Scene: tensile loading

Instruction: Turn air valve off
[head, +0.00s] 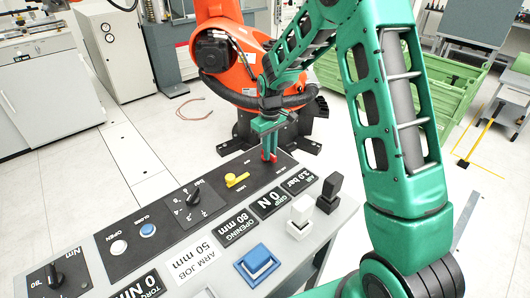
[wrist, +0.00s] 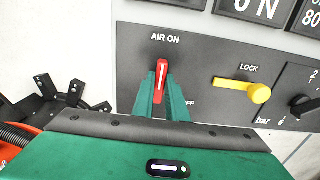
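The red air valve handle (wrist: 161,82) is on the dark panel in the wrist view. It points up toward the "AIR ON" label; an "OFF" label, partly hidden, is at its lower right. My gripper (wrist: 162,95) has its two green fingers on either side of the handle. Whether they press on it or leave a small gap, I cannot tell. In the head view, my gripper (head: 270,149) is over the far end of the console, with a bit of the red handle (head: 273,157) showing at the fingertips.
A yellow lock lever (wrist: 243,89) is right of the valve. A black pressure knob (head: 193,197) is further along the console. Black and white rocker-like blocks (head: 301,214) stand near its front edge. An orange robot (head: 230,55) stands behind.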

